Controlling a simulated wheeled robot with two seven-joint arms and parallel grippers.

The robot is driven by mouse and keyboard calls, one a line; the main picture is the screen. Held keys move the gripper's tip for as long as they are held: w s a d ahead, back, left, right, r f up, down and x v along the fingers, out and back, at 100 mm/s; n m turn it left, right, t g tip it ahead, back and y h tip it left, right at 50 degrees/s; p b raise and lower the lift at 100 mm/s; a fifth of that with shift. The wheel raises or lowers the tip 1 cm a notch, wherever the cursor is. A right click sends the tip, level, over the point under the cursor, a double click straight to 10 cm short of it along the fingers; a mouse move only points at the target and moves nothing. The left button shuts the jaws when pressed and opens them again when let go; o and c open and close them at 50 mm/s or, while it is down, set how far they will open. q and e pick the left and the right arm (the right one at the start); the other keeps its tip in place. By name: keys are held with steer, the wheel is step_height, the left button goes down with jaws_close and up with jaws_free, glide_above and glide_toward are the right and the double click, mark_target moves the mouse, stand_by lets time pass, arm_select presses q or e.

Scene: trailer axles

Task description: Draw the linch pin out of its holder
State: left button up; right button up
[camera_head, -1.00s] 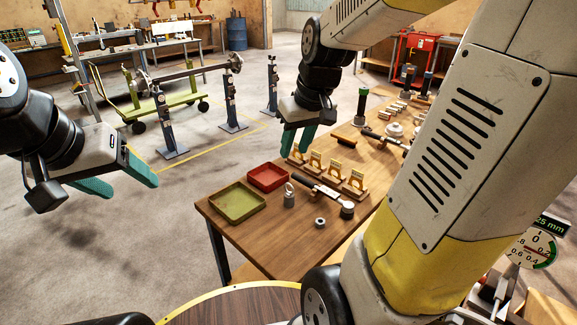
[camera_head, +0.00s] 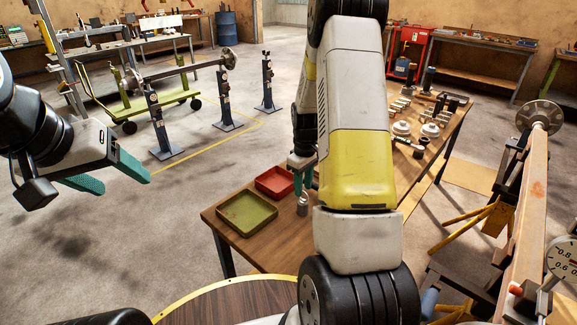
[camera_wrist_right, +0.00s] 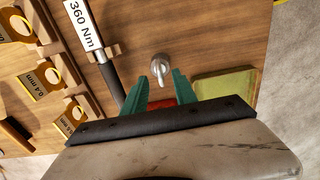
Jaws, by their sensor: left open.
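The linch pin holder is a small grey cylinder (camera_head: 303,209) near the front of the wooden table. The linch pin (camera_head: 303,195) stands in it with its ring on top. Both also show in the right wrist view, the pin (camera_wrist_right: 160,66) just beyond the fingertips. My right gripper (camera_head: 303,182) is above the holder, partly hidden by my forearm. In the wrist view its green fingers (camera_wrist_right: 160,78) are open, empty, and spread to either side of the pin's line. My left gripper (camera_head: 126,182) is open and empty over the floor at left.
A green tray (camera_head: 245,211) and a red tray (camera_head: 275,182) lie on the table beside the holder. Bare wood surrounds the holder.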

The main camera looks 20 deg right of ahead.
mark_target(303, 200)
steer(key=shift+f, duration=1.9)
jaws_close()
steer(key=shift+c, duration=1.9)
jaws_free()
jaws_close()
steer(key=shift+r, duration=0.1)
steer(key=shift+r, duration=2.6)
